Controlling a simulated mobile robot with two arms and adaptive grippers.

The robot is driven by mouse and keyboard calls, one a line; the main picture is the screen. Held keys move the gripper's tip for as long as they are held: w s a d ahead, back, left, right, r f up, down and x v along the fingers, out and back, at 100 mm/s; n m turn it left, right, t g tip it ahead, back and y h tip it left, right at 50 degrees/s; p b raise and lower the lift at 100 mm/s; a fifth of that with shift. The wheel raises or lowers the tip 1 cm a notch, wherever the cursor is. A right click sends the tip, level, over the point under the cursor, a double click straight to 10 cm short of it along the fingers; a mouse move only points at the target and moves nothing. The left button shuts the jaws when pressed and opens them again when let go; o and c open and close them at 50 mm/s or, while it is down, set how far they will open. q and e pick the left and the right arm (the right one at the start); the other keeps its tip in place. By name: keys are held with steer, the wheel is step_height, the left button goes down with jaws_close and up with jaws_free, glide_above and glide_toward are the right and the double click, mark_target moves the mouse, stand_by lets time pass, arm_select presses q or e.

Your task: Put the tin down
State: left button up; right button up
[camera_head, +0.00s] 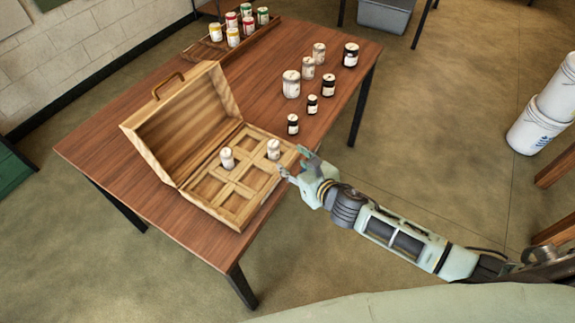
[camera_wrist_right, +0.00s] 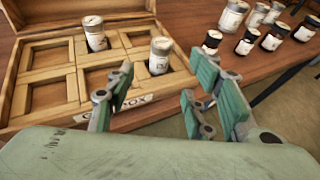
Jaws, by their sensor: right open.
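The open wooden box (camera_head: 186,193) stands on the table with its lid tilted back; its divided tray also shows in the wrist view (camera_wrist_right: 48,97). A pale tin (camera_head: 273,149) stands upright in the tray's right end compartment, nearest my gripper, and shows in the wrist view (camera_wrist_right: 160,55). A second pale tin (camera_head: 227,158) stands in a compartment nearer the lid (camera_wrist_right: 95,33). My right gripper (camera_head: 296,163) is open and empty at the box's right edge; its fingers (camera_wrist_right: 160,88) are spread just short of the nearest tin. The left gripper is out of view.
Several dark-lidded and pale jars (camera_head: 291,84) stand loose on the wooden table (camera_head: 130,130) beyond the box. A wooden tray (camera_head: 205,47) with coloured cans is at the back. White buckets (camera_head: 535,128) are at the far right. Other compartments are empty.

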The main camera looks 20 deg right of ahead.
steer(key=s+d+f+m+g+h, duration=0.1)
steer(key=s+d+f+m+g, duration=0.15)
steer(key=s+f+m, duration=0.55)
steer(key=s+d+f+m+g+h, duration=0.2)
steer(key=s+d+f+m, duration=0.3)
steer(key=f, duration=0.6)
steer(key=s+d+f+m+g+h, duration=0.1)
steer(key=s+d+f+m+g, duration=0.1)
steer(key=s+f+m, duration=0.5)
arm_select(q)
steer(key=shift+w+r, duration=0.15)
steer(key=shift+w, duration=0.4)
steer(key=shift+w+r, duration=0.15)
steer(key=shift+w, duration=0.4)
arm_select(e)
steer(key=s+f+m+g, duration=0.1)
steer(key=s+f+m, duration=0.4)
steer(key=s, duration=0.4)
steer(key=s+a+f+m+g, duration=0.1)
steer(key=s+f+m, duration=0.4)
steer(key=s, duration=0.5)
steer(key=s+a+f+m+g, duration=0.1)
steer(key=s+f+m+g, duration=0.2)
steer(key=s, duration=0.7)
steer(key=f+m, duration=0.2)
steer(key=m, duration=0.2)
steer(key=shift+s, duration=0.15)
